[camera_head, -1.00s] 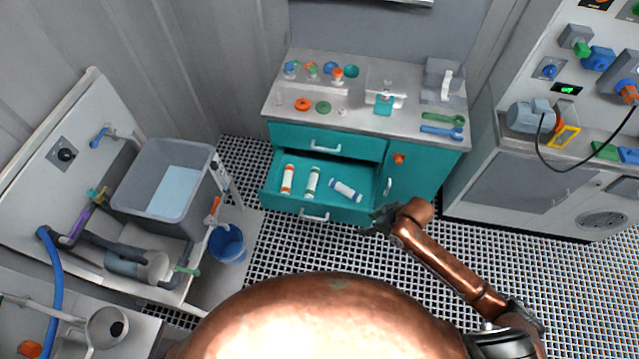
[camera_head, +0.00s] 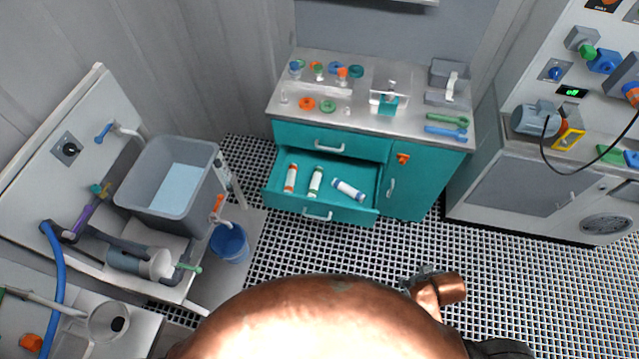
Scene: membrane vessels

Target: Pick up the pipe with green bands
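The pipe with green bands (camera_head: 315,182) is a short white tube lying in the open lower drawer (camera_head: 319,211) of the teal cabinet. It lies between a pipe with orange-red bands (camera_head: 290,178) on its left and a pipe with blue bands (camera_head: 348,190) on its right. My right gripper (camera_head: 418,275) is over the grated floor, below and to the right of the drawer, apart from all the pipes. Its fingers are small and dark, and I cannot tell whether they are open. My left gripper is not in view.
The cabinet top (camera_head: 362,115) holds colored rings, fittings, and green and blue wrenches. A grey tub (camera_head: 170,180) and a blue bucket (camera_head: 229,243) stand to the left. A machine console (camera_head: 520,185) stands at the right. The grated floor before the drawer is clear.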

